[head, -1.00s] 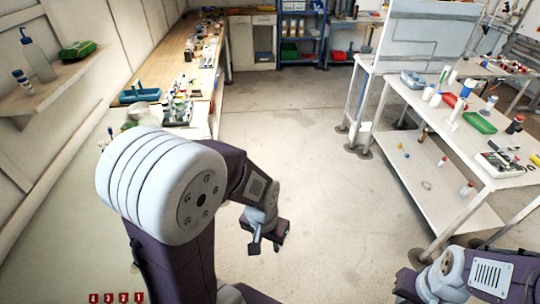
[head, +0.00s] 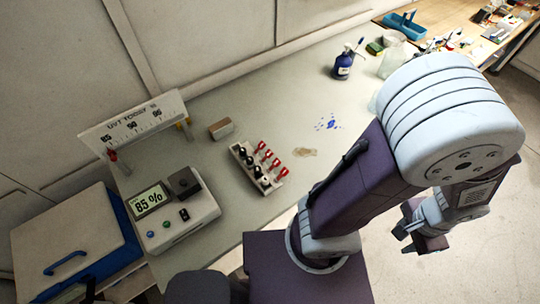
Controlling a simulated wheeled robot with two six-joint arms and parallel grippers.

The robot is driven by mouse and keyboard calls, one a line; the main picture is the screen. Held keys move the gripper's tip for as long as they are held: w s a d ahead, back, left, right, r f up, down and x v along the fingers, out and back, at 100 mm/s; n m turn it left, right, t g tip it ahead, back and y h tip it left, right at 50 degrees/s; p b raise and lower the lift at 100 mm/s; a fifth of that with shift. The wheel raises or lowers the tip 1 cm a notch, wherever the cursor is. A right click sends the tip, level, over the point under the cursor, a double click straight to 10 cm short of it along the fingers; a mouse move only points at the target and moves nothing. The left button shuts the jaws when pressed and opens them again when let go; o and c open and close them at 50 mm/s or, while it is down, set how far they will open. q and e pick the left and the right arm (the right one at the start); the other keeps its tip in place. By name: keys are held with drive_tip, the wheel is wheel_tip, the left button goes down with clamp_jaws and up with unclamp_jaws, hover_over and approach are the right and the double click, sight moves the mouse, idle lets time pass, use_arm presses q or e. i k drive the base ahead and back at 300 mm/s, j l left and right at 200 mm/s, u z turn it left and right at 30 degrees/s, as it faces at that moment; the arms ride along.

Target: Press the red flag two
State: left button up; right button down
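Several red flags (head: 267,154) stand in a row on a pale block (head: 258,167) on the bench, beside a row of black knobs. No numbers are readable on the flags from here, so I cannot tell which is flag two. My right gripper is out of view.
A meter box (head: 180,214) reading 85 % and a scale sign (head: 133,125) stand left of the flags. A brown block (head: 221,128), a blue bottle (head: 343,67), blue spots and a tan stain lie around. A blue-and-white case (head: 75,243) is at lower left.

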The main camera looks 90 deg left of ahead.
sight(277, 162)
drive_tip(key=u, duration=3.3)
